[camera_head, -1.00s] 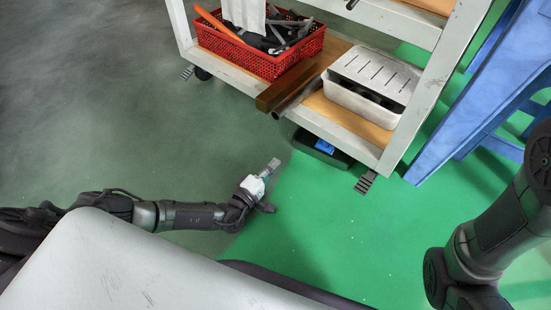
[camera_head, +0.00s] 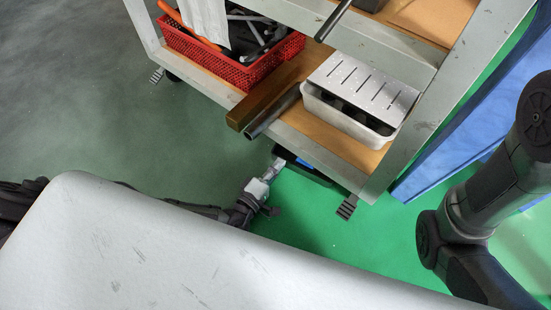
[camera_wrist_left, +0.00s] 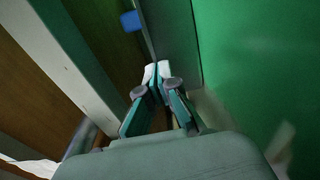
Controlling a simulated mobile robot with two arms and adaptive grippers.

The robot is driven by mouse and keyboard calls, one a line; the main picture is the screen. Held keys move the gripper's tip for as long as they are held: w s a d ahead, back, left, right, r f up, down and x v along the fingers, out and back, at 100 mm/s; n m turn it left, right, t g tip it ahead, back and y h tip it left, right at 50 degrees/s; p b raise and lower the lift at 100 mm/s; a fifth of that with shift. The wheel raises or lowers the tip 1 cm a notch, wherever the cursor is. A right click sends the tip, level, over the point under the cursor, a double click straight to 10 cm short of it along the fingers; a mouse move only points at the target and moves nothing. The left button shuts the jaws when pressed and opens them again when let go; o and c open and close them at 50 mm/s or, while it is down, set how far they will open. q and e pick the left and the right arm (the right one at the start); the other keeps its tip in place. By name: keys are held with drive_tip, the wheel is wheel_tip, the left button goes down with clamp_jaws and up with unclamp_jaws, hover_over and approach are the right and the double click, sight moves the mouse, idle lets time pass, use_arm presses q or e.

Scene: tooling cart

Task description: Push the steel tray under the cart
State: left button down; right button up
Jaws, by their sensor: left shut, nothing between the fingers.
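The steel tray (camera_head: 362,92), silver with a slotted top, sits on the lower shelf of the cart (camera_head: 340,172), at its front right. A dark box (camera_head: 305,170) with a blue patch is on the floor under the shelf, mostly hidden by it. My left gripper (camera_head: 277,166) is shut and empty, low by the cart's front edge at the left end of the dark box. In the left wrist view its closed fingertips (camera_wrist_left: 157,68) are at the dark box's edge (camera_wrist_left: 172,40); I cannot tell if they touch. My right gripper is out of view.
A red basket (camera_head: 230,75) of tools stands on the lower shelf. A brown bar (camera_head: 262,100) and a grey tube (camera_head: 272,115) jut over its front edge. A blue frame (camera_head: 450,150) stands right of the cart. Green floor (camera_head: 320,215) in front is open.

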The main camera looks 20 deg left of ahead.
use_arm(q)
drive_tip(key=shift+w+d+p, duration=0.15)
drive_tip(key=shift+w+d, duration=0.1)
drive_tip(key=shift+d, duration=0.25)
drive_tip(key=shift+w+d+p, duration=0.15)
drive_tip(key=shift+w+d, duration=0.1)
drive_tip(key=shift+d, duration=0.25)
drive_tip(key=shift+a, duration=0.1)
